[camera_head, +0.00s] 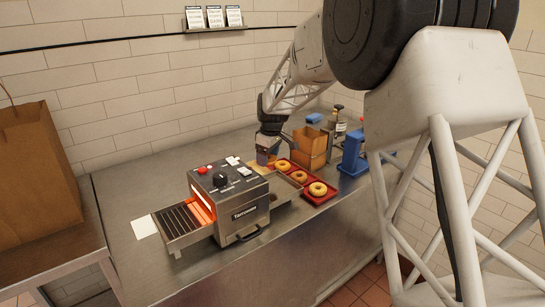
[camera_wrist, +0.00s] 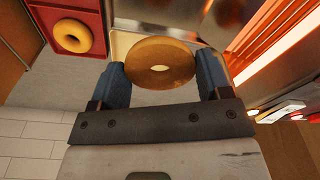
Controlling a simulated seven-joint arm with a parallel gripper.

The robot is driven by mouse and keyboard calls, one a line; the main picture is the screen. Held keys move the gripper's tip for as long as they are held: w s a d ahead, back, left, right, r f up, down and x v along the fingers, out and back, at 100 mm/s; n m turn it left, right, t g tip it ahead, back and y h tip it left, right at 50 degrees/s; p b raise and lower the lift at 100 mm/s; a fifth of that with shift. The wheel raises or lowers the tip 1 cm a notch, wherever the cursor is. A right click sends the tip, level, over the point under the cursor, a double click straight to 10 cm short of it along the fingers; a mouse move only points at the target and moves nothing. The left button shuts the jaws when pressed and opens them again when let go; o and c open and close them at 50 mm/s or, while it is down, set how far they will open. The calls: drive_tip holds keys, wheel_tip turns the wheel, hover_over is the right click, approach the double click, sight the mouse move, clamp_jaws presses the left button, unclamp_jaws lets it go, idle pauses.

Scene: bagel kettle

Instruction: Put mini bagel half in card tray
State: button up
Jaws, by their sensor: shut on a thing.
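My gripper (camera_wrist: 161,66) is shut on a mini bagel half (camera_wrist: 158,50), a golden ring held by its sides between the two blue fingers in the wrist view. In the head view my gripper (camera_head: 268,154) is low over the counter, behind the toaster and at the far-left end of the red tray; the held half is too small there to make out clearly. A pale, shallow surface (camera_wrist: 119,43) lies beyond the held half in the wrist view. I cannot tell whether it is the card tray. A brown cardboard container (camera_head: 310,150) stands right of my gripper.
The red tray (camera_head: 317,203) holds three bagels in a row; part of it shows in the wrist view (camera_wrist: 95,18). The conveyor toaster (camera_head: 230,205) glows orange at its left opening. A blue device (camera_head: 353,155) and bottles stand at the back right. A paper bag (camera_head: 35,175) is far left.

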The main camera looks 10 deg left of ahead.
drive_tip(key=w+a+f+n, duration=0.2)
drive_tip(key=w, duration=0.1)
drive_tip(key=w+a+f+n, duration=0.2)
drive_tip(key=w+a, duration=0.1)
drive_tip(key=w+a+f+n, duration=0.2)
drive_tip(key=w+a+f, duration=0.1)
drive_tip(key=shift+a+g, duration=0.1)
drive_tip(key=shift+g, duration=0.2)
drive_tip(key=shift+f, duration=0.1)
drive_tip(key=shift+f, duration=2.55)
drive_tip(key=o, duration=1)
drive_tip(key=shift+r, duration=0.15)
drive_tip(key=shift+r, duration=3.35)
